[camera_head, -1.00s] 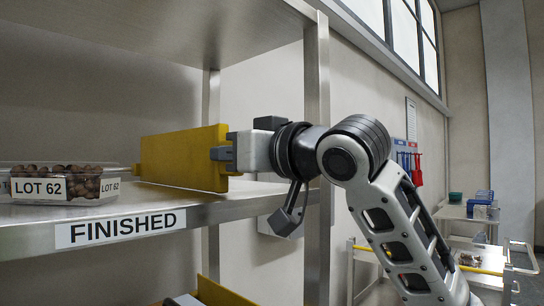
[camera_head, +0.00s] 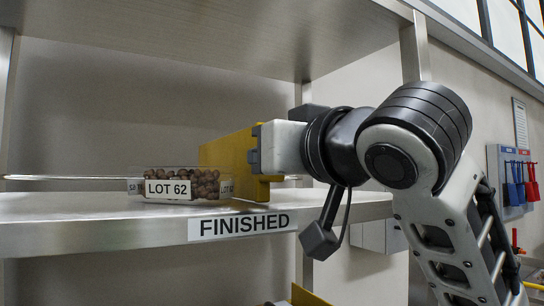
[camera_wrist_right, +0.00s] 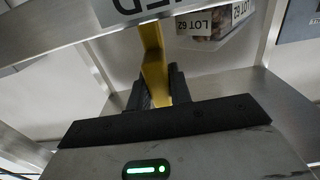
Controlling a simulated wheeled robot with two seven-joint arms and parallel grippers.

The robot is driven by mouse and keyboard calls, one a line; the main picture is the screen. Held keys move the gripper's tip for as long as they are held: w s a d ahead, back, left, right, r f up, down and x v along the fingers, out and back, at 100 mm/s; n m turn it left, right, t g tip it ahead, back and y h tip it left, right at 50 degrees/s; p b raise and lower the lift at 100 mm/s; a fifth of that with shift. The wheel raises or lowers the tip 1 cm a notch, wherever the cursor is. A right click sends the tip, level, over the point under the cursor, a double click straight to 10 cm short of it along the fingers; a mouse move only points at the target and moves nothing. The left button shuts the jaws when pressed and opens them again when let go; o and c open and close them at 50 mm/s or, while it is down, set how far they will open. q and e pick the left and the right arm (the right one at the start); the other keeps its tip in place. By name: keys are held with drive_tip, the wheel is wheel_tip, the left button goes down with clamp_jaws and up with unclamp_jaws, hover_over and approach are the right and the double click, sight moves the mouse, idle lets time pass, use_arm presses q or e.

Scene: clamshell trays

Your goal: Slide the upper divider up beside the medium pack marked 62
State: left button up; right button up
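The medium pack (camera_head: 180,187) is a clear clamshell of brown round items labelled LOT 62, upright on the FINISHED shelf (camera_head: 110,230). The upper divider (camera_head: 226,152) is a yellow upright plate on the same shelf, at the pack's right end and partly behind it in the head view. I cannot tell whether they touch. My right gripper (camera_head: 256,148) is shut on the divider's near right end. In the right wrist view, the fingers (camera_wrist_right: 158,88) pinch the yellow plate (camera_wrist_right: 152,50), with the pack (camera_wrist_right: 212,28) to its right. My left gripper is out of view.
A shelf board (camera_head: 200,40) runs overhead, and a metal post (camera_head: 414,50) stands to the right. A thin pale rail (camera_head: 65,177) lies left of the pack. Another yellow piece (camera_head: 308,296) shows below the shelf. Blue and red tools hang on the right wall.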

drive_tip(key=o, duration=0.4)
drive_tip(key=shift+c, duration=0.2)
use_arm(q)
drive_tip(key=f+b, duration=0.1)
drive_tip(key=b, duration=0.3)
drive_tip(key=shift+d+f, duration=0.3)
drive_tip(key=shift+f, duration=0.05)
use_arm(e)
drive_tip(key=v, duration=1.6)
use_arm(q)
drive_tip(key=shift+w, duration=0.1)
